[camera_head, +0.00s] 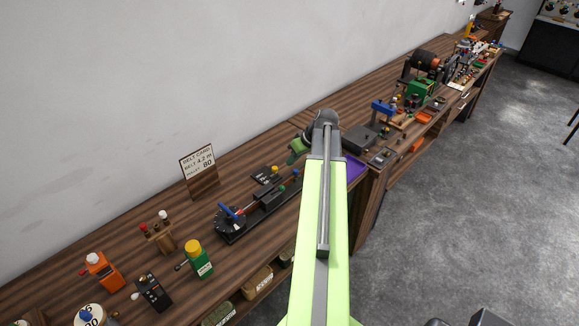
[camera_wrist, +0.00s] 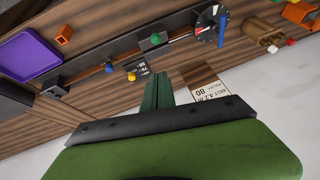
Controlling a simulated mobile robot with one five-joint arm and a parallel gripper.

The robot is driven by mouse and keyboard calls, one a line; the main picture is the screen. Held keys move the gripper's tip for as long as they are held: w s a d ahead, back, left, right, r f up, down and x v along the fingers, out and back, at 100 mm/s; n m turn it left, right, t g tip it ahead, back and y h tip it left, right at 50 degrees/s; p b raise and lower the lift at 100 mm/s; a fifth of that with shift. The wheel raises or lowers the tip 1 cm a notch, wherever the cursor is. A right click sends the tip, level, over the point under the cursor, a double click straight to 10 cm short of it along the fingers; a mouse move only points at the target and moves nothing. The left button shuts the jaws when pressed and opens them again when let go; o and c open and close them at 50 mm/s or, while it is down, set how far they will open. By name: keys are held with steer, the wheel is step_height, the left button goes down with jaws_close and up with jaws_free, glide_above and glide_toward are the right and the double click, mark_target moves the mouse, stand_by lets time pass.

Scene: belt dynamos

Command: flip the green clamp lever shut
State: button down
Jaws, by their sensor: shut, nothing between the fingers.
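A green knob, likely the end of the green clamp lever, shows small on the black slide rig in the head view (camera_head: 282,188) and at top centre in the wrist view (camera_wrist: 155,38). I cannot tell the lever's angle. The rig has a black dial with a blue handle (camera_head: 231,220) at its left end. My gripper (camera_head: 293,157) is above the bench, behind and to the right of the green knob in the head view. In the wrist view its green fingers (camera_wrist: 157,92) are together, with nothing between them, apart from the knob.
A small black plate with a yellow knob (camera_head: 266,176) lies behind the rig. The belt card (camera_head: 198,164) stands near the wall. A purple tray (camera_head: 355,168) is right of my arm. A green block with yellow cap (camera_head: 200,262) stands front left. Bare wood lies between card and rig.

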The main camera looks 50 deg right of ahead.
steer(key=b+x, duration=0.3)
steer(key=s+b+x, duration=0.1)
steer(key=b+x, duration=0.2)
steer(key=x, duration=0.1)
steer(key=s+f+b+x, duration=0.1)
steer(key=b+x, duration=0.3)
steer(key=shift+s+a+f, duration=0.1)
steer(key=shift+a+f, duration=0.15)
steer(key=shift+a, duration=0.05)
steer(key=shift+s+f, duration=0.1)
steer(key=shift+s, duration=0.05)
